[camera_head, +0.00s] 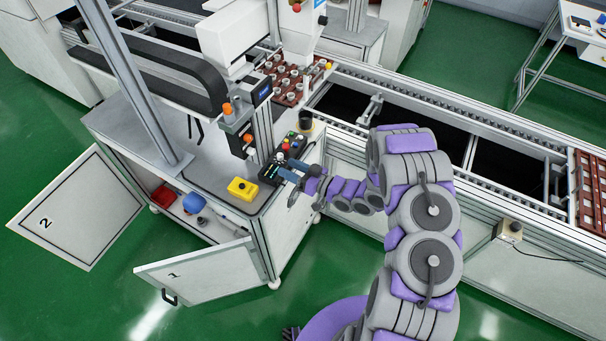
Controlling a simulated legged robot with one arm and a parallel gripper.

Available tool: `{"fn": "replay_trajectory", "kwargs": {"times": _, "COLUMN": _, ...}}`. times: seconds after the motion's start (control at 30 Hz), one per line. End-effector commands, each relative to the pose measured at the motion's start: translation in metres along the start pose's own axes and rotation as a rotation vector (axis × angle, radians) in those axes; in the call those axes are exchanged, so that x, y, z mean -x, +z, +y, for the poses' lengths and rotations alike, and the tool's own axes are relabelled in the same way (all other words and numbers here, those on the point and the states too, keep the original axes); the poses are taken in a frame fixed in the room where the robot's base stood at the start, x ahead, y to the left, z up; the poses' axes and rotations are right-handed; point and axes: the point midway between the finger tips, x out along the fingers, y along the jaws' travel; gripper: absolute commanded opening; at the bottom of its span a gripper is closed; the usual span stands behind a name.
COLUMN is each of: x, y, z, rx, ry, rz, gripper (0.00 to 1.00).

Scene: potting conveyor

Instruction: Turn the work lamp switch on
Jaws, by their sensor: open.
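My gripper (286,168) is open at the end of my purple and grey arm. Its blue-grey fingers are at the black control panel (269,174) near the front right corner of the workstation. The panel carries several small buttons and knobs in red, blue and other colours. I cannot tell which of them is the work lamp switch. The fingers hide part of the panel, and I cannot tell whether they touch it.
A yellow box (242,188) lies on the worktop (205,178) left of the panel. A post with an orange knob rises beside the panel. The cabinet door (200,272) hangs open below. The conveyor (410,105) runs behind my arm.

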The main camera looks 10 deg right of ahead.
Motion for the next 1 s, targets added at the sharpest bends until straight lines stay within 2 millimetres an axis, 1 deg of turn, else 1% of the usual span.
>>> {"fn": "replay_trajectory", "kwargs": {"times": 0.03, "x": 0.01, "y": 0.0, "z": 0.001, "rx": -0.002, "ry": 0.005, "rz": 0.0, "gripper": 0.52}}
{"fn": "replay_trajectory", "kwargs": {"times": 0.1, "x": 0.02, "y": 0.001, "z": 0.001, "rx": -0.002, "ry": 0.005, "rz": -0.001, "gripper": 0.52}}
{"fn": "replay_trajectory", "kwargs": {"times": 0.3, "x": 0.039, "y": 0.001, "z": 0.001, "rx": -0.001, "ry": 0.003, "rz": -0.002, "gripper": 0.52}}
{"fn": "replay_trajectory", "kwargs": {"times": 0.5, "x": 0.044, "y": 0.001, "z": 0.001, "rx": -0.001, "ry": 0.001, "rz": -0.002, "gripper": 0.52}}
{"fn": "replay_trajectory", "kwargs": {"times": 1.0, "x": 0.043, "y": 0.001, "z": 0.002, "rx": 0.004, "ry": 0.005, "rz": -0.007, "gripper": 0.52}}
